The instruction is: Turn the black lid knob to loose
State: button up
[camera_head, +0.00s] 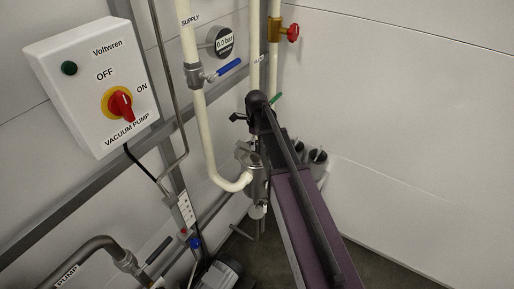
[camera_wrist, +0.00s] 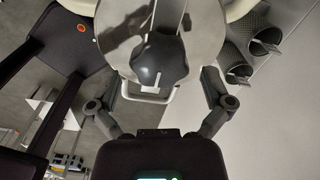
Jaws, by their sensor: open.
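The black lid knob (camera_wrist: 160,60) sits on a round, shiny metal lid (camera_wrist: 118,28) in the upper middle of the wrist view. My gripper (camera_wrist: 160,88) is open, its two fingers spread wide to the left and right below the knob. The knob lies between and just beyond the fingers, and neither finger appears to touch it. A pale handle or bracket shows at the lid's near edge. In the head view a metal vessel (camera_head: 257,182) stands beside my arm. The knob cannot be made out there, and my arm covers part of the area.
A vacuum pump switch box (camera_head: 92,88) hangs on the left wall. A cream supply pipe (camera_head: 203,120) with a blue-handled valve (camera_head: 229,67) runs near my arm. A red valve (camera_head: 292,33) is behind. Dark cylinders (camera_wrist: 268,38) stand right of the lid. The right wall is bare.

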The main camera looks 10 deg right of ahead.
jog(key=shift+f+b, duration=0.4)
jog(key=shift+f, duration=0.2)
jog(key=c, duration=1.1)
jog(key=shift+o, duration=0.2)
jog(key=shift+d, duration=0.15)
